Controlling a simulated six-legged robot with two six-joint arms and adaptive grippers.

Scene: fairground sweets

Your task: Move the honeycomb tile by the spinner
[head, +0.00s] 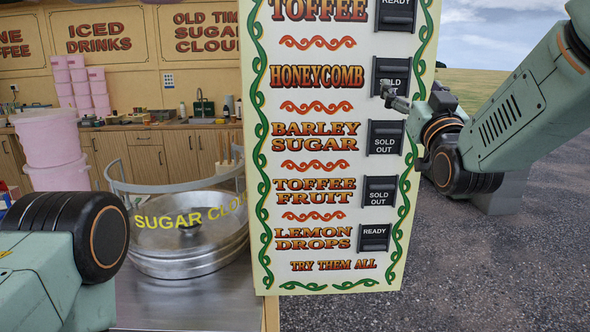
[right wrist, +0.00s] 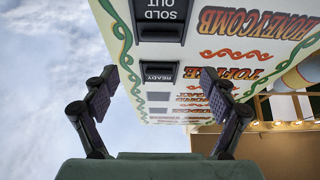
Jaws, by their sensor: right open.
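The honeycomb tile (head: 391,67) is a dark flip plate beside the word HONEYCOMB on the cream menu board. It reads SOLD OUT, its lower part covered by my right gripper (head: 388,96) in the head view. In the right wrist view, the honeycomb tile (right wrist: 160,14) shows upside down at the top edge, partly cut off. My right gripper (right wrist: 159,84) has its two fingers spread wide with nothing between them. I cannot tell whether a fingertip touches the tile. No part is clearly recognisable as a spinner. My left gripper is out of view.
The toffee tile (head: 397,16) reads READY above; the barley sugar tile (head: 385,139) and toffee fruit tile (head: 379,191) read SOLD OUT; the lemon drops tile (head: 374,238) reads READY. A round metal sugar-cloud pan (head: 170,265) stands left of the board. Open ground lies right.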

